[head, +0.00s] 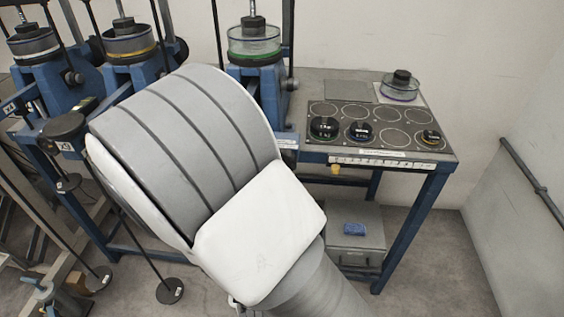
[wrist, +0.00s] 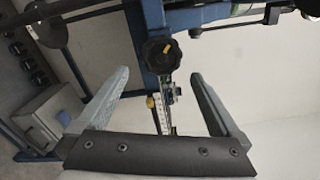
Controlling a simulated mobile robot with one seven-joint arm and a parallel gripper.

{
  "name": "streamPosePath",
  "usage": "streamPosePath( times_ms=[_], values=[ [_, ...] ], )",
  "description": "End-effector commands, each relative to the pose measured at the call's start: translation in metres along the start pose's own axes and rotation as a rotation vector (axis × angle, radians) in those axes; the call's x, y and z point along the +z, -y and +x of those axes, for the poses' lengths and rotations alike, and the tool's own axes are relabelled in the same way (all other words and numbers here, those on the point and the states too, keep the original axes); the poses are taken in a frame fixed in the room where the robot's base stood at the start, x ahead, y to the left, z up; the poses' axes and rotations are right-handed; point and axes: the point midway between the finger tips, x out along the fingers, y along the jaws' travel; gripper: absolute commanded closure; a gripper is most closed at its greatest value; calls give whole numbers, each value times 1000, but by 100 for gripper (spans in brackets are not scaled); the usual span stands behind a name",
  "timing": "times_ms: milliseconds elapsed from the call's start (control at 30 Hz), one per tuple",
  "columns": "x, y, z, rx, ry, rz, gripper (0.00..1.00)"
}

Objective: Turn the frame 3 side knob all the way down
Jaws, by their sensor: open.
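Blue lever frames stand along the bench in the head view; the rightmost visible one (head: 256,80) carries a clear cell with a green band. My arm covers its lower front, so no side knob shows there. In the wrist view a black lobed knob (wrist: 160,53) sits on a blue frame, near the upper middle. I cannot read a number on this frame. My gripper (wrist: 159,75) is open and empty, its two fingers apart on either side below the knob. The knob appears beyond the fingertips; contact is not visible. In the head view my gripper is hidden behind my arm.
A blue bench (head: 445,158) to the right holds several discs on a dark top and a clear cell (head: 400,86). A grey box (head: 356,240) stands underneath. Rods with hanging discs (head: 170,290) are at the left. A yellow knob (wrist: 150,102) lies between the fingers in the wrist view.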

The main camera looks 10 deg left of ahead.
Motion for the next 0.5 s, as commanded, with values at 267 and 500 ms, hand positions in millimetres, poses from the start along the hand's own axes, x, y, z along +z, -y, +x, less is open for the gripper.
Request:
streamPosePath(
  times_ms=[267, 500],
  values=[
    [1, 4, 8, -5, 0, 83, 0],
    [1, 6, 41, -6, -1, 79, 0]
  ],
)
